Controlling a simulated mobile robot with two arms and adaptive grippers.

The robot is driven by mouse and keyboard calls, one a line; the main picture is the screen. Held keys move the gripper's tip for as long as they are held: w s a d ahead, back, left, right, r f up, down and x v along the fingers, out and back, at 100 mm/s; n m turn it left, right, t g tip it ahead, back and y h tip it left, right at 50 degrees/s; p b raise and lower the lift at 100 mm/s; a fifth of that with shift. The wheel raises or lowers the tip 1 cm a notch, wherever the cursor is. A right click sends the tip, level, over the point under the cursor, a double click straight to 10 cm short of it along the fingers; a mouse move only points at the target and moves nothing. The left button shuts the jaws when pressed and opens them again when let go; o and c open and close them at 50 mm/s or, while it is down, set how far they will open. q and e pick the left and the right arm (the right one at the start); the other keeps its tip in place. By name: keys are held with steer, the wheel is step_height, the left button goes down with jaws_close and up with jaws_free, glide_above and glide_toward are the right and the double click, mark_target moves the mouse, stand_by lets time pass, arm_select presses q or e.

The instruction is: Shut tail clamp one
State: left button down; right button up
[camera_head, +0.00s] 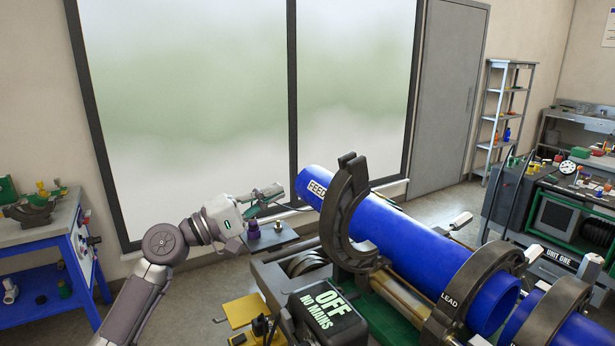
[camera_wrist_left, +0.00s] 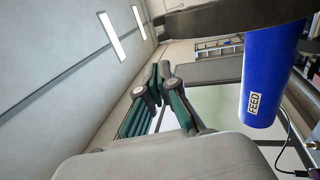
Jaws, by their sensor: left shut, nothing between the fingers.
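The tail clamp (camera_head: 338,215) is a dark half ring near the FEED end of the blue pipe (camera_head: 395,240). Its curved upper jaw stands up and swung open, with its tip above the pipe. A dark curved part, which looks like this jaw, crosses the top of the left wrist view (camera_wrist_left: 235,14). The pipe's FEED end also shows there (camera_wrist_left: 268,75). My left gripper (camera_head: 278,190) is shut and empty, left of the pipe end and apart from the clamp. Its fingers (camera_wrist_left: 163,72) meet in the left wrist view. My right gripper is not in view.
The LEAD clamp (camera_head: 465,285) is closed around the pipe at the lower right. A black OFF / NO MAINS box (camera_head: 328,312) stands in front of the tail clamp. A blue workbench (camera_head: 45,250) is at the left. A green-framed cart (camera_head: 565,215) is at the right.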

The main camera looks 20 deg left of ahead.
arm_select(q)
steer(key=p+x, duration=0.6)
steer(key=x, duration=0.6)
steer(key=shift+w+p, duration=0.25)
steer(key=shift+p, duration=0.1)
steer(key=shift+w+d+r, duration=0.1)
steer(key=shift+w+d, duration=0.3)
steer(key=shift+w, duration=0.05)
steer(key=shift+w+d, duration=0.1)
steer(key=shift+w, duration=0.05)
